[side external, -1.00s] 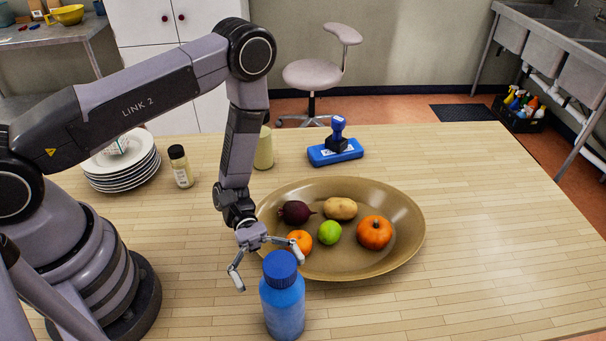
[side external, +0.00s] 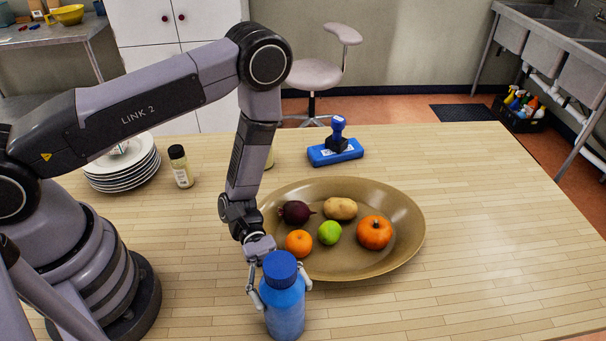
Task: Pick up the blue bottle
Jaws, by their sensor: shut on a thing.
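The blue bottle (side external: 284,308) stands upright on the wooden table near the front edge of the picture, with a darker blue cap (side external: 280,266). My gripper (side external: 279,287) is at the upper part of the bottle, with one finger on its left side and one on its right. The fingers are shut on the bottle. The bottle hides part of the gripper, and the bottom of the bottle lies close to the lower picture edge.
A wide brown bowl (side external: 400,245) with fruit and vegetables, including an orange (side external: 299,242) and a small pumpkin (side external: 374,232), sits just behind the bottle. Stacked plates (side external: 122,177), a spice jar (side external: 181,166) and a blue stamp (side external: 337,140) stand farther back. The table's right side is clear.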

